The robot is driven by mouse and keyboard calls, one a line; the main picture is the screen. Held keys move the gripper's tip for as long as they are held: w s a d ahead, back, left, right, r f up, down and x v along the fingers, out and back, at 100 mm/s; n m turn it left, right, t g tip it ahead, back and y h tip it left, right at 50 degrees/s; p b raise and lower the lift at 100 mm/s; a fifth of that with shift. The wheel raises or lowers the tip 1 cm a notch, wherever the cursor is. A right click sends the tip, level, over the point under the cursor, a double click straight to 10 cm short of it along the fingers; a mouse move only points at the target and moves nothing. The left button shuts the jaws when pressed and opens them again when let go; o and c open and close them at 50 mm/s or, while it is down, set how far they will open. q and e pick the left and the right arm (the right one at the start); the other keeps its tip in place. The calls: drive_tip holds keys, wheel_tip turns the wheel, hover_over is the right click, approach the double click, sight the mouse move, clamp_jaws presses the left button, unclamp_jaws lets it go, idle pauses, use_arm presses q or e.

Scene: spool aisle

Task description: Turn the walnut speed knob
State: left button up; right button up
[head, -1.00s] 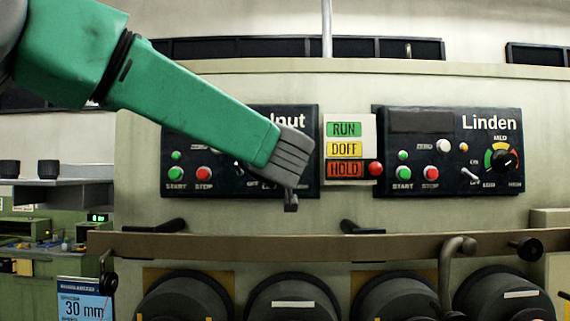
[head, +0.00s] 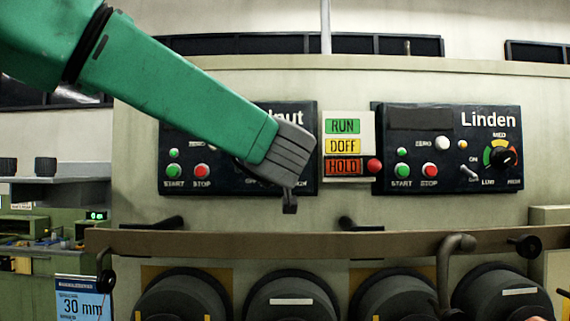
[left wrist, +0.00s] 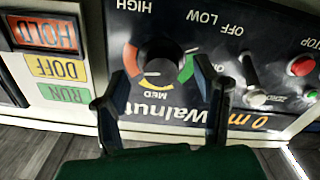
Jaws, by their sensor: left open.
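The walnut speed knob (left wrist: 160,56) is a round black dial on the dark Walnut panel (left wrist: 200,25), seen upside down in the left wrist view. A red, yellow and green scale runs around it; I cannot make out its pointer clearly. My left gripper (left wrist: 172,88) is open, with one finger on each side of the knob's lower part in that view. I cannot tell whether either finger touches it. In the head view my left gripper (head: 289,207) is in front of the Walnut panel (head: 215,118), and my arm hides the knob.
The Linden panel (head: 450,150) with its own similar knob (head: 503,157) is to the right. A sign with RUN, DOFF and HOLD (head: 344,145) and a red button (head: 374,166) sit between the panels. A brown rail (head: 250,243) and several dark spools (head: 290,295) are below.

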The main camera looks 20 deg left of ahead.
use_arm(q)
drive_tip(key=v, duration=0.9)
